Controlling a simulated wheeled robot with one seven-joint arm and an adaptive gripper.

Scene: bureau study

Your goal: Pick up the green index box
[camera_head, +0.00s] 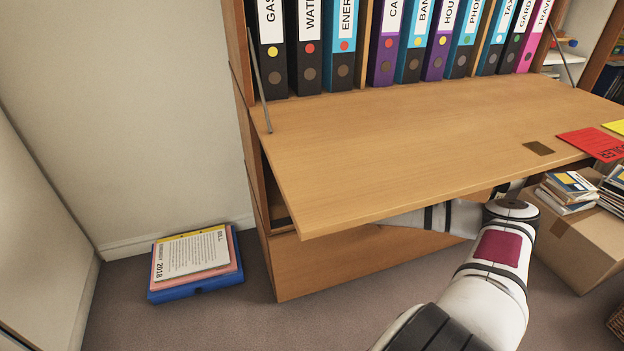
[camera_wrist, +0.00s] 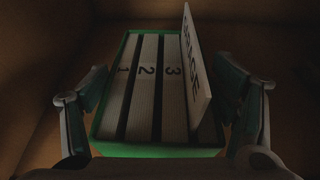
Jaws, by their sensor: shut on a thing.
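The green index box (camera_wrist: 160,151) shows in the dim wrist view, with pale cards marked 1, 2 and 3 and a taller upright divider card (camera_wrist: 196,75) at its right side. My gripper (camera_wrist: 168,105) has one finger on each side of the box and is shut on it. In the head view the box and my gripper are hidden beneath the fold-down desk flap (camera_head: 400,140); only my white arm shows, reaching under the flap.
Several ring binders (camera_head: 340,40) stand on the shelf above the flap. A cardboard box (camera_head: 575,235) with books on it (camera_head: 568,190) stands right of my arm. Red and yellow papers lie at the flap's right end.

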